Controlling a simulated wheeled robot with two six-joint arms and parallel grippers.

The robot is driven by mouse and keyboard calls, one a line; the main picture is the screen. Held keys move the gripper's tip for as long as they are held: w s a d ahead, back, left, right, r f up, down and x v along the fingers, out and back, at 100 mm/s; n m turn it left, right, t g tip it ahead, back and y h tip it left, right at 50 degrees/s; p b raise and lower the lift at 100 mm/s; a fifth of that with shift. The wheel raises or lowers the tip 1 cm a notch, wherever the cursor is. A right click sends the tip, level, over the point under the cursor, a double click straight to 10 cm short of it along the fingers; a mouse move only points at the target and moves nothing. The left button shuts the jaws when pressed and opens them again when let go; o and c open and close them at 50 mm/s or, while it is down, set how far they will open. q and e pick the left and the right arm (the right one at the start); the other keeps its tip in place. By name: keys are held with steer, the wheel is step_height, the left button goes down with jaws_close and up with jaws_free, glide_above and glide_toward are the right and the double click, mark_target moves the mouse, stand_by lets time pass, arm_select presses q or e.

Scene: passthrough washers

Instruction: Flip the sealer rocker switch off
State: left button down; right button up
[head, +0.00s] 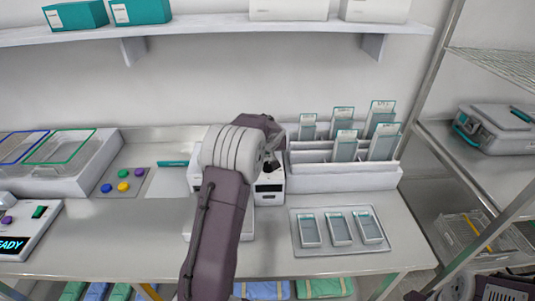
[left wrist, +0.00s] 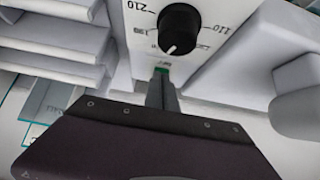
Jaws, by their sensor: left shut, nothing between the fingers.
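The sealer (head: 271,197) is a white box at the back middle of the bench, largely covered by my left arm in the head view. In the left wrist view its white front panel (left wrist: 215,15) carries a black dial (left wrist: 180,29) with numbers such as 210 and 110. A small green rocker switch (left wrist: 161,70) shows by the dial, partly hidden by my fingers. My left gripper (left wrist: 161,80) is shut and empty, its tips at the switch; contact cannot be told. The switch's position is unclear.
A white rack (head: 345,178) with several pouches stands right of the sealer. A grey tray (head: 340,248) with three pouches lies in front of it.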

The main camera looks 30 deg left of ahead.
arm_select(q)
steer(key=shift+w+a+r, duration=0.1)
steer(key=shift+r+p, duration=0.5)
steer(key=shift+r, duration=0.2)
steer(key=shift+r+p, duration=0.35)
step_height(320, 180, up, 4)
steer(key=p, duration=0.3)
steer(key=shift+f, duration=0.1)
steer(key=shift+s+d+b, duration=0.55)
steer(key=shift+s+b, duration=0.3)
steer(key=s+f+b+v, duration=0.1)
steer(key=b+v, duration=0.1)
steer(key=v, duration=0.6)
steer(key=shift+s+d, duration=0.35)
steer(key=shift+d, duration=0.1)
